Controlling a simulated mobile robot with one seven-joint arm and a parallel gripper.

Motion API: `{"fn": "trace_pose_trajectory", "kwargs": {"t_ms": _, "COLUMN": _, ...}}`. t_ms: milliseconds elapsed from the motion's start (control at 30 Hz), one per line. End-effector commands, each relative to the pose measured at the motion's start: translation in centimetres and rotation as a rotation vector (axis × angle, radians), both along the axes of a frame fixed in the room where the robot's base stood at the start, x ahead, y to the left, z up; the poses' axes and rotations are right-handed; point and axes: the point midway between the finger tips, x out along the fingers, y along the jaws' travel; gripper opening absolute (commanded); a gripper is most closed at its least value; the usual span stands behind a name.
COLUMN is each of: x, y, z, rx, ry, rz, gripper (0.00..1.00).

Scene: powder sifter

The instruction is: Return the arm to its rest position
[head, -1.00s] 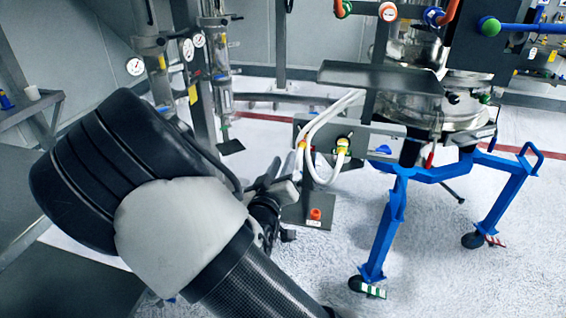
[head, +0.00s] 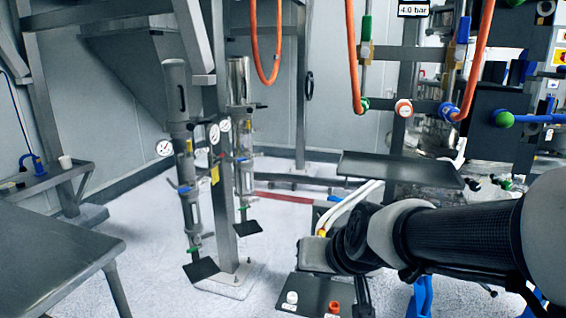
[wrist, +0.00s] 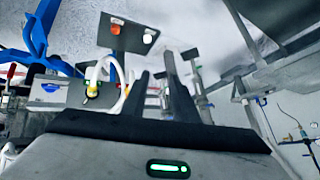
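My gripper (wrist: 157,66) shows in the wrist view as two dark fingers standing apart above its grey body with a green light. Nothing is seen held between them. In the head view my arm reaches in from the right edge, about level, pointing left. Its end lies in front of the box with white hoses (head: 345,208); the fingers cannot be made out there. In the wrist view the white hoses (wrist: 122,92) show behind and left of the fingers.
A plate with a white and an orange knob (head: 312,296) stands just below my arm's end. A dark tray (head: 400,168) is behind the arm. A post with gauges and cylinders (head: 218,150) stands left of centre, a grey table (head: 55,265) at the left. White floor lies between them.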

Motion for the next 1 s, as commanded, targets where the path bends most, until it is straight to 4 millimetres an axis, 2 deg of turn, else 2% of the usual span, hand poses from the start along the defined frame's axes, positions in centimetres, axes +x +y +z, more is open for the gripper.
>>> {"fn": "trace_pose_trajectory", "kwargs": {"t_ms": 33, "x": -1.9, "y": -1.1, "z": 1.3, "rx": -0.009, "ry": 0.012, "rz": 0.005, "gripper": 0.27}}
{"fn": "trace_pose_trajectory", "kwargs": {"t_ms": 100, "x": -4.4, "y": -2.1, "z": 2.2, "rx": -0.033, "ry": 0.043, "rz": 0.013, "gripper": 0.27}}
{"fn": "trace_pose_trajectory", "kwargs": {"t_ms": 500, "x": -15.8, "y": -8.1, "z": 4.4, "rx": -0.230, "ry": 0.187, "rz": -0.065, "gripper": 0.27}}
{"fn": "trace_pose_trajectory", "kwargs": {"t_ms": 533, "x": -15.5, "y": -7.9, "z": 6.0, "rx": -0.223, "ry": 0.188, "rz": -0.059, "gripper": 0.27}}
{"fn": "trace_pose_trajectory", "kwargs": {"t_ms": 833, "x": -15.4, "y": -7.8, "z": 12.9, "rx": -0.220, "ry": 0.188, "rz": -0.055, "gripper": 0.27}}
{"fn": "trace_pose_trajectory", "kwargs": {"t_ms": 1000, "x": -15.4, "y": -7.8, "z": 18.4, "rx": -0.219, "ry": 0.188, "rz": -0.054, "gripper": 0.27}}
